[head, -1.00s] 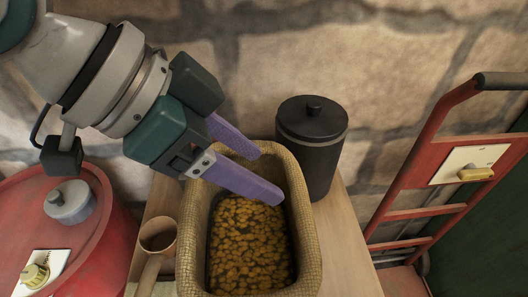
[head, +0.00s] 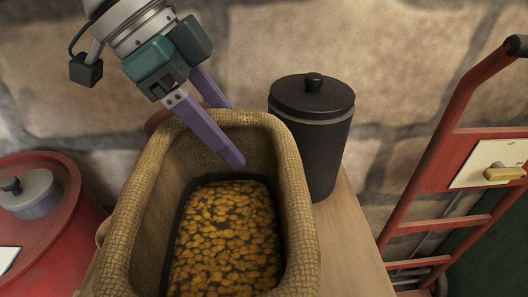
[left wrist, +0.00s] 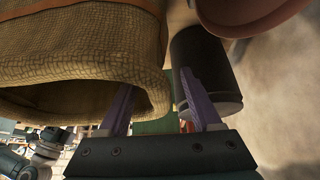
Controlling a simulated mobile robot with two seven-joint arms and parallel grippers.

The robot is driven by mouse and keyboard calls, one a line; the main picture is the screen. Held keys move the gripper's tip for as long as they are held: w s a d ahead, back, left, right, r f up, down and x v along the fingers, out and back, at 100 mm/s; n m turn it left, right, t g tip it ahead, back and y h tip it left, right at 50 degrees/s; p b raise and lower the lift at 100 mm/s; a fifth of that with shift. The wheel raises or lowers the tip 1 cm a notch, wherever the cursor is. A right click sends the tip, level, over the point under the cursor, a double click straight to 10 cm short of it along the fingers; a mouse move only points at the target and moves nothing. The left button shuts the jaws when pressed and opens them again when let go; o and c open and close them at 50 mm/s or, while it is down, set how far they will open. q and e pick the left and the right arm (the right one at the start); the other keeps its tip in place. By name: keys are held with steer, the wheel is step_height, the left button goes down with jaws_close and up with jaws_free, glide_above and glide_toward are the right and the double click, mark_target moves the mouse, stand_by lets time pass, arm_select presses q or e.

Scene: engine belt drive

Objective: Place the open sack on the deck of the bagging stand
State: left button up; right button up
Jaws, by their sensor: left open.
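The open sack (head: 303,215) is a tan woven bag with a thick rolled rim, its mouth facing up. A dark-edged mass of yellow-brown pieces (head: 228,235) shows inside the mouth. My left gripper (head: 236,135) is open at the sack's far rim. One purple finger reaches inside the mouth; the other is behind the rim. In the left wrist view, the sack's rim (left wrist: 75,72) fills the upper left, beside and partly behind one finger of the gripper (left wrist: 160,95). I cannot make out the deck of the bagging stand. My right gripper is out of view.
A black lidded canister (head: 325,150) stands close to the sack's right on a wooden surface (head: 345,245). A red drum (head: 60,230) is at left. A red hand-truck frame (head: 440,140) with a switch plate stands at right. A stone wall is behind.

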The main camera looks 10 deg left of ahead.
arm_select(q)
steer(key=x, duration=0.2)
steer(key=shift+d+f, duration=0.1)
steer(key=shift+f, duration=0.15)
jaws_close()
stand_by(1.1)
steer(key=shift+r, duration=0.1)
